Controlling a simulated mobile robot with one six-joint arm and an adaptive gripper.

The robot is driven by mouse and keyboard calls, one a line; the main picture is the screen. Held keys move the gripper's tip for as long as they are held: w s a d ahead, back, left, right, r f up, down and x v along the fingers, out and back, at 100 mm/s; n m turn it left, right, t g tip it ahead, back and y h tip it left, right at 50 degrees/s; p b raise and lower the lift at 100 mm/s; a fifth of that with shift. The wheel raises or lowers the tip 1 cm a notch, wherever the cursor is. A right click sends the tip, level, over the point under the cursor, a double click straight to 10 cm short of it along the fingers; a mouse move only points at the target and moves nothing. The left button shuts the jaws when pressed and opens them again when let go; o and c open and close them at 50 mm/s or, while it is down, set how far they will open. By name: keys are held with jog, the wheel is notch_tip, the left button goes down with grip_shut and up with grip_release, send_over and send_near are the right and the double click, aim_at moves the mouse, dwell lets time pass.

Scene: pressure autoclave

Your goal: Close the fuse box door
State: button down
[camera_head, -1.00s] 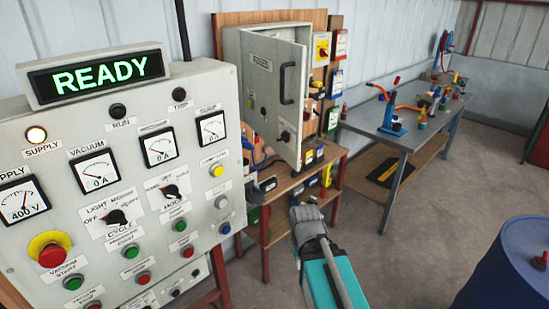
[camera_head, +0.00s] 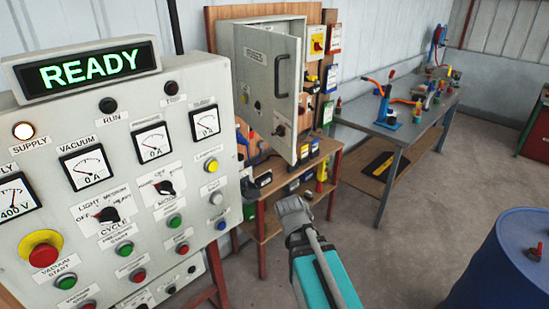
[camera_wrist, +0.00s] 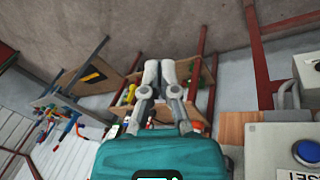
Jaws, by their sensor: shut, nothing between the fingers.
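The grey fuse box (camera_head: 240,60) is mounted on a wooden board behind the control panel. Its door (camera_head: 268,85) stands ajar, swung out toward me, with a dark vertical handle (camera_head: 282,75) near its right edge. Inside the box little shows behind the door. My arm reaches up from the bottom of the head view, below and in front of the door and apart from it; the fingers are not clear there. In the wrist view my gripper (camera_wrist: 160,70) is shut, fingertips close together, with nothing between them. The fuse box door is not clearly seen in the wrist view.
A large control panel (camera_head: 120,180) with a READY display fills the left. A wooden bench (camera_head: 325,165) with small parts stands under the fuse box. A grey metal table (camera_head: 425,120) with tools is behind right. A blue barrel (camera_head: 510,260) stands at lower right. The floor between is clear.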

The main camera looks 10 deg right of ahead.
jog(key=w+a+r+n+t+h+b, duration=0.2)
jog(key=w+r+n+t+h, duration=0.4)
jog(key=w, duration=0.6)
jog(key=w+a+r+n+t+y+b, duration=0.1)
jog(key=w+a+r+n+t, duration=0.5)
jog(key=a+r+t, duration=0.2)
jog(key=shift+w+a+r+y, duration=0.15)
jog(key=shift+w+a+y, duration=0.2)
jog(key=shift+a, duration=0.75)
send_near(277, 151)
jog(key=w, duration=0.5)
jog(key=shift+w+d, duration=0.3)
jog(key=shift+d, duration=0.45)
jog(key=shift+w+d, duration=0.3)
jog(key=shift+d, duration=0.4)
